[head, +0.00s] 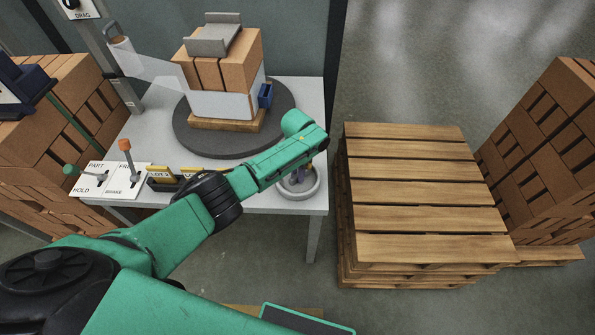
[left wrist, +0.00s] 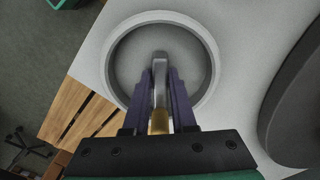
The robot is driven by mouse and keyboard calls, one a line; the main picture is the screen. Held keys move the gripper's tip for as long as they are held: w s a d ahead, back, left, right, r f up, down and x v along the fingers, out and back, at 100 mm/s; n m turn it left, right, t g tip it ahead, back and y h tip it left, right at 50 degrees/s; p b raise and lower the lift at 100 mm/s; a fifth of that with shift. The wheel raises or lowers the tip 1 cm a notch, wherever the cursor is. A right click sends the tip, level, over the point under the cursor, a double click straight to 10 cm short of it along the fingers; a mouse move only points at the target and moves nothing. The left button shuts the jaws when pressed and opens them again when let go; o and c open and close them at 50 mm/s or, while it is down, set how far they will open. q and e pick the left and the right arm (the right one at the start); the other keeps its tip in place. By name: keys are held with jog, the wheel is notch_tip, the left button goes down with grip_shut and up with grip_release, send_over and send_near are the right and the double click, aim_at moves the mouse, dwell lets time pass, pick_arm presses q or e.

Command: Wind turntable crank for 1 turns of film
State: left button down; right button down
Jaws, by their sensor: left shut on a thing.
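The dark round turntable (head: 192,136) sits on the grey table and carries a stack of bricks (head: 238,60) on a small wooden board. Pale film (head: 158,72) stretches from a roll (head: 124,52) on the mast to the stack and covers its lower part. The crank shows in the left wrist view as a grey metal arm (left wrist: 160,68) with a brass-coloured grip (left wrist: 159,122), inside a round dial rim (left wrist: 205,40). My left gripper (left wrist: 160,88) is shut on the crank. In the head view my left gripper (head: 299,178) is over the table's front right corner, partly hidden by its arm.
Two levers stand on the PART/HOLD plate (head: 92,181) and the BRAKE plate (head: 120,187) at the front left. Yellow-and-black LOT blocks (head: 161,178) are beside them. A pallet stack (head: 425,190) stands right of the table. Brick stacks flank both sides. Floor shows between table and pallets.

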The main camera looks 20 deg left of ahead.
pick_arm(q)
jog(key=n+p, duration=0.1)
jog(key=n, duration=0.5)
jog(key=shift+r, duration=0.1)
jog(key=n+p, duration=0.1)
jog(key=n, duration=1.2)
jog(key=shift+n, duration=0.3)
jog(key=n, duration=0.6)
jog(key=shift+n, duration=0.3)
jog(key=c, duration=0.8)
grip_release()
jog(key=shift+o, duration=0.2)
